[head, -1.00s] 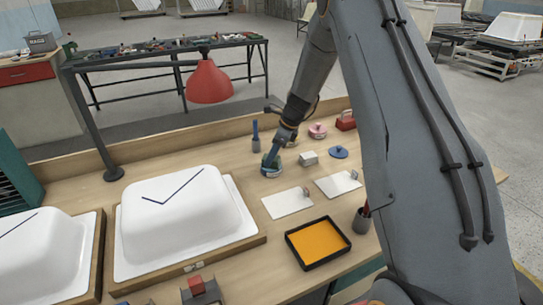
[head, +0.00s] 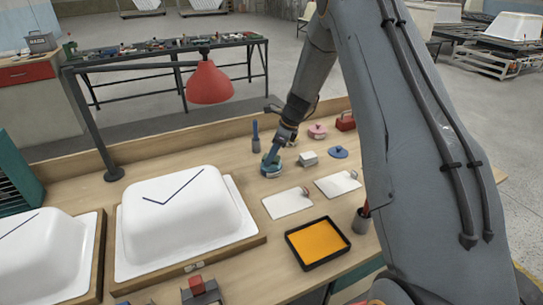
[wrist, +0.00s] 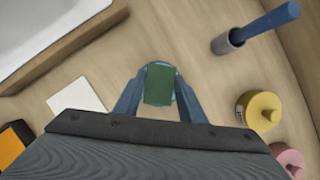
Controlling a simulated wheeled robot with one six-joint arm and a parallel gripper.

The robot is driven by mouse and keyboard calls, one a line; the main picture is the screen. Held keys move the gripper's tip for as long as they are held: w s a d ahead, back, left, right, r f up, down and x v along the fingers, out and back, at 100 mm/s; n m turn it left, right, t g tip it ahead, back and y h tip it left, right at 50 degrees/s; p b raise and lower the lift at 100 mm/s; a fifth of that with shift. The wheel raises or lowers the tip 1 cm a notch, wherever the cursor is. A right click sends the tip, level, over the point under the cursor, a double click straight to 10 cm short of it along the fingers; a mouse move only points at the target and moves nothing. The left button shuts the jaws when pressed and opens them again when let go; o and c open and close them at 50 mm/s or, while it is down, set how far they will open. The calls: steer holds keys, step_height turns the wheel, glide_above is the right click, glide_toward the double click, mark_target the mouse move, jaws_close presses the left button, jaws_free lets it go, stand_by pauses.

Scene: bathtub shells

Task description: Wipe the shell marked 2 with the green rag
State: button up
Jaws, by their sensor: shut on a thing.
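My gripper (wrist: 158,92) is shut on the green rag (wrist: 158,84), which shows as a green block between the two blue fingers in the wrist view. In the head view my gripper (head: 270,163) is low over the bench, right of the shells, and the rag is hard to make out there. A white shell (head: 175,220) with a dark angled line on top sits on a wooden frame at the middle left. Another white shell (head: 45,255), also with a dark line, is cut off at the left edge. I cannot read a number on either shell.
A red lamp (head: 209,82) hangs above the bench behind the shells. Two white cards (head: 288,203), a black tray with orange inside (head: 318,242), a blue-handled tool in a cup (head: 256,137) and several lidded pots lie around my gripper.

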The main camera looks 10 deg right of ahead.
steer(key=shift+r+p, duration=1.8)
steer(key=shift+r, duration=1.55)
